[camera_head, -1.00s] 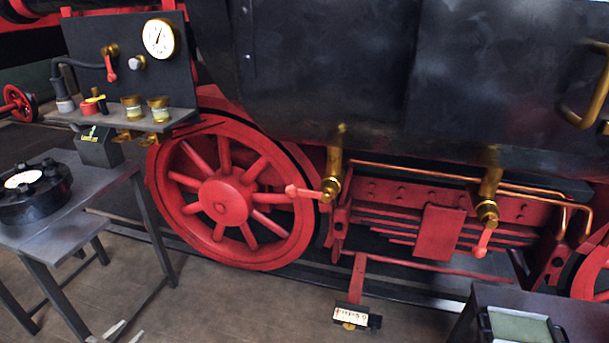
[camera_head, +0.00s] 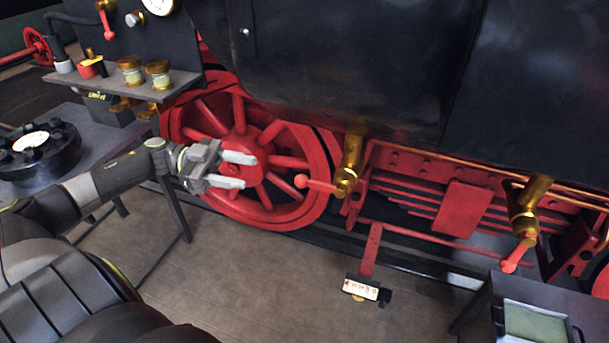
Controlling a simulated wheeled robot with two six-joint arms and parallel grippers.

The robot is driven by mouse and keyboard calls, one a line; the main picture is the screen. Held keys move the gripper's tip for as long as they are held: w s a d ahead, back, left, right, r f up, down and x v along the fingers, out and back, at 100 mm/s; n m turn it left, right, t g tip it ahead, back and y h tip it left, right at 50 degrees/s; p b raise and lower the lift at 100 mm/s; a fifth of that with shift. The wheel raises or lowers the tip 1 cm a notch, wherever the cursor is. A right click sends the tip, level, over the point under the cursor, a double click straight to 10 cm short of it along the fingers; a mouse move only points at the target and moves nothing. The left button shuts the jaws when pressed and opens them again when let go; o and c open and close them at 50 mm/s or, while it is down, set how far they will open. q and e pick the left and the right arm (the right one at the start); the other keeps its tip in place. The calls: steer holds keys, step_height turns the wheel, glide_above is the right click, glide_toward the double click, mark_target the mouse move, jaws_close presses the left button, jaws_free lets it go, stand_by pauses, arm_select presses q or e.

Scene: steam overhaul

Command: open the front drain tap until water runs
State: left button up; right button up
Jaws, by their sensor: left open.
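Two brass drain taps with red levers hang under the dark tank. On the nearer-left brass tap (camera_head: 350,165), the red lever (camera_head: 316,184) points left, roughly level. On the right brass tap (camera_head: 527,208), the red lever (camera_head: 515,257) points down and slightly left. I cannot tell from the picture which one is the front tap. No running water shows at either. My left gripper (camera_head: 249,171) is open and empty in front of the red wheel, its fingers pointing right toward the left tap's lever, with a gap between them. My right gripper is not in view.
A red spoked wheel (camera_head: 240,143) stands behind my gripper. A small sign (camera_head: 361,288) stands low below the taps. A bench with a black round fitting (camera_head: 38,153) is at left, and a table with a green-topped tray (camera_head: 535,325) at lower right.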

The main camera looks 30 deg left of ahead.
mark_target(302, 181)
arm_select(q)
steer(key=p+x, duration=0.3)
steer(key=x, duration=1)
steer(key=shift+w+d+f, duration=0.1)
steer(key=shift+w+d, duration=0.05)
steer(key=shift+c, duration=1.1)
jaws_close()
